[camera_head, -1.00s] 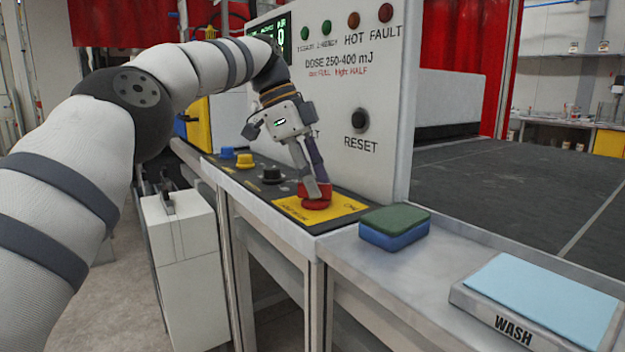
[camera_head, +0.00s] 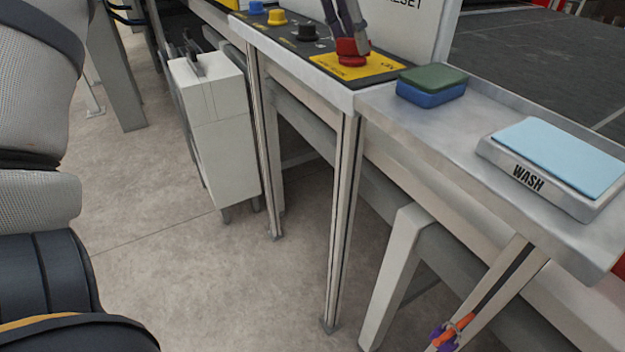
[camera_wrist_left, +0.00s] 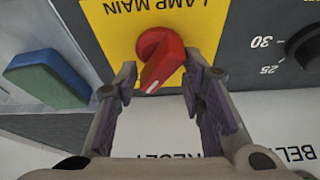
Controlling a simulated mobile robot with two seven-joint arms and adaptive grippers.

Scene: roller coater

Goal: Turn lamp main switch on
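The lamp main switch is a red rotary knob (camera_head: 351,60) on a yellow plate (camera_head: 386,68) at the panel's near end. In the left wrist view the knob (camera_wrist_left: 160,57) shows a white pointer mark, with "LAMP MAIN" upside down above it. My left gripper (camera_head: 354,38) reaches down to the knob from above; its upper part is cut off by the frame. In the left wrist view the gripper (camera_wrist_left: 160,76) is open, one finger on each side of the knob, with visible gaps between. My right gripper is not in view.
A green and blue sponge (camera_head: 431,86) lies on the metal ledge right of the panel, near a "WASH" tray (camera_head: 522,177) with a light blue pad. Black (camera_head: 307,31), yellow (camera_head: 277,17) and blue (camera_head: 256,7) knobs stand left of the switch. A white upright board rises behind.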

